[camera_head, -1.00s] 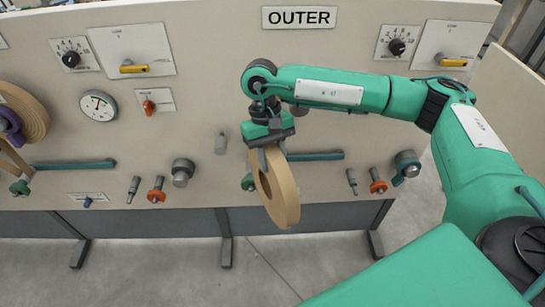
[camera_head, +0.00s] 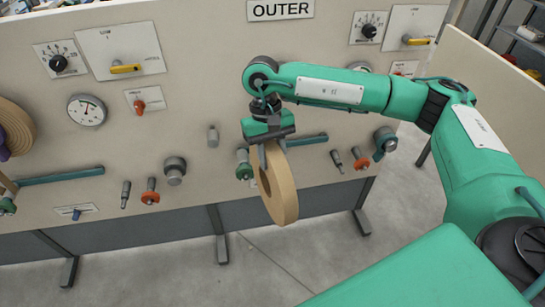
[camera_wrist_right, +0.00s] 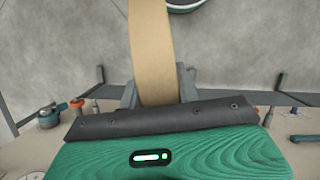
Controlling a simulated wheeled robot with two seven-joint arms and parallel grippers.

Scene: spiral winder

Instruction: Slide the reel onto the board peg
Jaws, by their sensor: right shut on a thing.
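The reel (camera_head: 280,190) is a tan ring seen at an angle, hanging in front of the board (camera_head: 210,85). My right gripper (camera_head: 270,152) is shut on the reel's upper rim. The reel is upright, slightly tilted, with its lower part below the board's edge. In the right wrist view the reel (camera_wrist_right: 151,45) runs up between the two grey fingers. Several pegs and knobs stick out of the board, including a thick grey one (camera_head: 174,170) left of the reel and a thin grey one (camera_head: 213,136). I cannot tell which is the peg meant. My left gripper is out of view.
A green knob (camera_head: 244,163) sits close beside the reel. Teal bars (camera_head: 62,176) and orange-collared knobs (camera_head: 150,192) also stick out of the board. Another tan roll (camera_head: 14,130) hangs at the far left. Grey legs (camera_head: 217,235) stand below the board; the floor in front is clear.

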